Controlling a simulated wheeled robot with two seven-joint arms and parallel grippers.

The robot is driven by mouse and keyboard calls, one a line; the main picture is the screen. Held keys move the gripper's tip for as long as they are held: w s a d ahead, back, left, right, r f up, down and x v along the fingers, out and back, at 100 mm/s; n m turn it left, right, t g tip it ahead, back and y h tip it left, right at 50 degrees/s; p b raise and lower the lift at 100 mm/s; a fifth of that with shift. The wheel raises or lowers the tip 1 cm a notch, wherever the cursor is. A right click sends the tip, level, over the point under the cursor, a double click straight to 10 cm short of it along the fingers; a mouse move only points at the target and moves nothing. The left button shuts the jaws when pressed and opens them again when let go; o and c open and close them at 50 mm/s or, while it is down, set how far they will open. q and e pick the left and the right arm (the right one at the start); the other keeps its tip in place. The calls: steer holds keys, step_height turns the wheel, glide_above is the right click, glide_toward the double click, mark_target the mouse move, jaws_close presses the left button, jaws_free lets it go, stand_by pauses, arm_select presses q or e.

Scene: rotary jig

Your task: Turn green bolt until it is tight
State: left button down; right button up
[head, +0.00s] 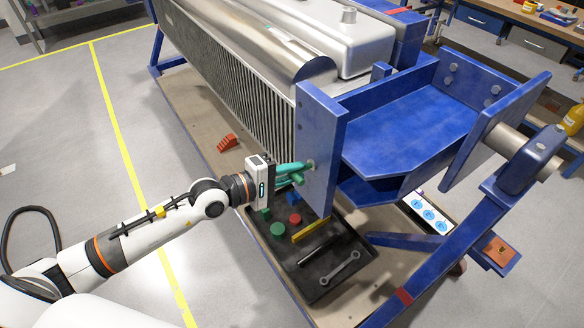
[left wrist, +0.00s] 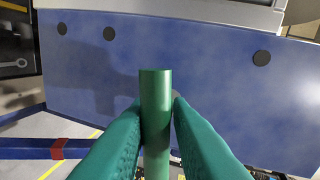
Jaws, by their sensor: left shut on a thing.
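My left gripper (head: 298,172) has teal fingers and is close beside the blue end plate (head: 322,125) of the jig. In the left wrist view its two fingers (left wrist: 157,120) are shut around the green bolt (left wrist: 155,95), a plain green cylinder standing up between them. The bolt's flat end shows above the fingertips, with the blue plate (left wrist: 200,75) behind it. In the head view the green bolt (head: 297,179) is mostly hidden by the fingers. I cannot tell whether the bolt sits in a hole. My right gripper is not in view.
A black tray (head: 306,286) below the gripper holds a grey wrench (head: 340,268), a yellow bar (head: 311,230) and red and green pieces. A red block (head: 227,142) lies on the wooden base. Blue frame beams stand to the right.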

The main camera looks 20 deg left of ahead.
arm_select(q)
steer(key=shift+f+m, duration=0.1)
steer(key=shift+m, duration=0.3)
stand_by(0.3)
steer(key=c, duration=1.3)
jaws_free()
steer(key=shift+c, duration=0.2)
steer(key=b+v, duration=0.1)
steer(key=v, duration=1.1)
steer(key=shift+s+d, duration=0.1)
